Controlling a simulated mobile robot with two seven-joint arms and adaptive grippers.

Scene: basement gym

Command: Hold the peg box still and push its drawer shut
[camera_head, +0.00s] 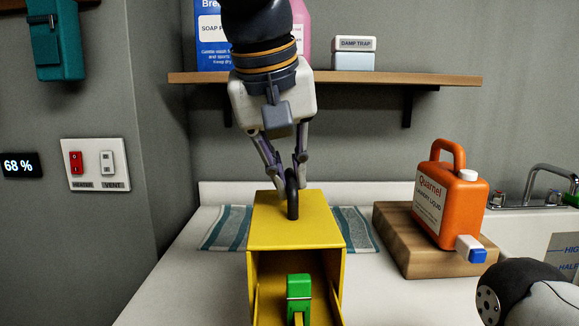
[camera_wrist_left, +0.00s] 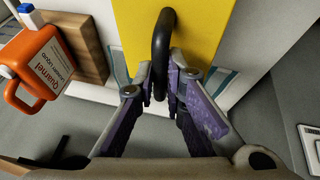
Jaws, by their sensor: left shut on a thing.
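The yellow peg box (camera_head: 297,230) stands on the white counter with its open front facing me. A dark loop handle (camera_head: 292,197) rises from its top. My left gripper (camera_head: 288,187) comes down from above and is shut on this handle; the left wrist view shows its fingers (camera_wrist_left: 163,78) on both sides of the handle (camera_wrist_left: 160,40). The drawer shows as thin yellow side walls (camera_head: 334,300) at the box's front, cut off by the bottom edge, so how far it sticks out is hidden. A green peg (camera_head: 299,287) is in it. My right gripper is out of view.
A striped towel (camera_head: 229,228) lies under or behind the box. A wooden board (camera_head: 398,237) carries an orange laundry jug (camera_head: 455,205) to the right. A shelf (camera_head: 390,78) hangs above. Part of my right arm (camera_head: 525,292) shows at the lower right.

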